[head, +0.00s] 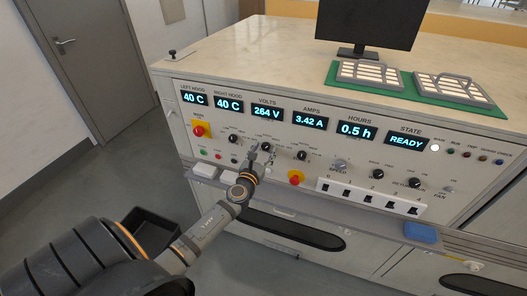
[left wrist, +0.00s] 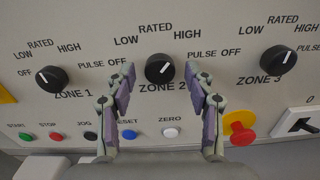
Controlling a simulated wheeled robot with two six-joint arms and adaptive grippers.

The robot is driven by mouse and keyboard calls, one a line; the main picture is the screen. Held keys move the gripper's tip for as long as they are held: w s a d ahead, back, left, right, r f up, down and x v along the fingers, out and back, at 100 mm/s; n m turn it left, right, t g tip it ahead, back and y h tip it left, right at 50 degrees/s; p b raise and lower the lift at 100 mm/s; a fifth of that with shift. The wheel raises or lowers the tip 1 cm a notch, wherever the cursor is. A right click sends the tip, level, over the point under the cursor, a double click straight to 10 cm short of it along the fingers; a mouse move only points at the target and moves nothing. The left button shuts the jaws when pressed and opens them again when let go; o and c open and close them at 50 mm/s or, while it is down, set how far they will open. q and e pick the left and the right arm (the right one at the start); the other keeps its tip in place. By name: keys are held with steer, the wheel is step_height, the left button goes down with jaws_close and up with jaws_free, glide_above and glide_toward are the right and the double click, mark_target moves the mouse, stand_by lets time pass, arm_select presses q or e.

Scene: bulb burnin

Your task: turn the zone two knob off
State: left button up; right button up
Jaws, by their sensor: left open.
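The zone two knob (left wrist: 159,69) is a black round dial with a white mark, in the upper middle of the left wrist view. Its mark points up and slightly right, near RATED and toward HIGH. My left gripper (left wrist: 166,85) is open, with one finger on each side of the knob. A gap shows between the fingers and the knob, and I cannot tell their depth from the panel. In the head view the left gripper (head: 264,152) is in front of the panel and partly hides this knob.
The zone one knob (left wrist: 50,79) is left and the zone three knob (left wrist: 278,60) right. Below are small buttons, including a white one (left wrist: 170,132), and a red emergency knob (left wrist: 240,127). A ledge (head: 300,199) runs under the panel, with a blue block (head: 420,232) on it.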

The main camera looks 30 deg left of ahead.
arm_select(q)
steer(key=shift+c, duration=0.3)
steer(key=c, duration=0.5)
jaws_close()
